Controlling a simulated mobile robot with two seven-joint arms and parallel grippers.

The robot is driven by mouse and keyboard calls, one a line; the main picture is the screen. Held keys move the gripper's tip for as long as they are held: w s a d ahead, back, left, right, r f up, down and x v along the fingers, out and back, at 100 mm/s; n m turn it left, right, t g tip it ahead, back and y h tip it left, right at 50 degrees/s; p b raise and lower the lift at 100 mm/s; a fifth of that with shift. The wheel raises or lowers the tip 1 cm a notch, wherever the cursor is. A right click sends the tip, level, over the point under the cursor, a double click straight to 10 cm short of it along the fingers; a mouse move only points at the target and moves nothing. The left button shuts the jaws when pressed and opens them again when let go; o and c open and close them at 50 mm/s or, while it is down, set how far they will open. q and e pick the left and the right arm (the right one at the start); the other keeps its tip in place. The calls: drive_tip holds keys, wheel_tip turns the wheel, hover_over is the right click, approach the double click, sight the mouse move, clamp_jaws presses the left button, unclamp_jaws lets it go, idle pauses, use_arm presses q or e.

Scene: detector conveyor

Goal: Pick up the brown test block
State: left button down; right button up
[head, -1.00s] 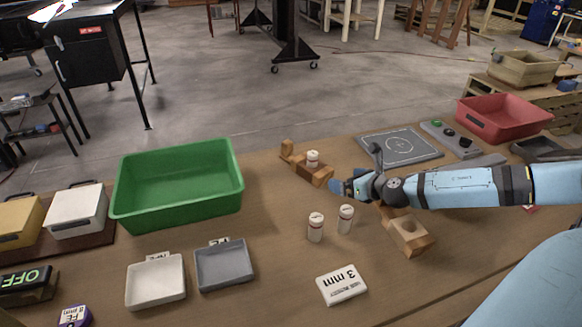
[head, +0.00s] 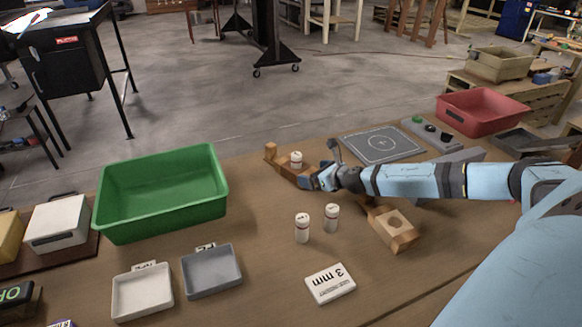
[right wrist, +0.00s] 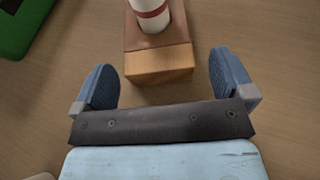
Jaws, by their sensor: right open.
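A brown wooden block (head: 284,166) lies near the table's far edge in the head view, with a white bottle (head: 297,159) standing in it. In the right wrist view the block (right wrist: 158,63) shows a darker top and a lighter near end, and the red-banded bottle (right wrist: 150,14) rises from it. My right gripper (head: 309,182) is at the block's near right end. In the right wrist view its fingers (right wrist: 163,74) are open, one on each side of the block's near end, with gaps on both sides. My left gripper is not in view.
Two white bottles (head: 302,228) (head: 331,218) stand nearer on the table. A wooden block with a hole (head: 395,229) lies below my right forearm. A green bin (head: 160,225) is to the left. A grey plate (head: 383,145) and a red bin (head: 483,112) are at the right.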

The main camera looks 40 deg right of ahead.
sight(303, 172)
drive_tip(key=x, duration=0.5)
drive_tip(key=shift+w+a+f+p, duration=0.15)
drive_tip(key=shift+p, duration=0.15)
drive_tip(key=c, duration=1.1)
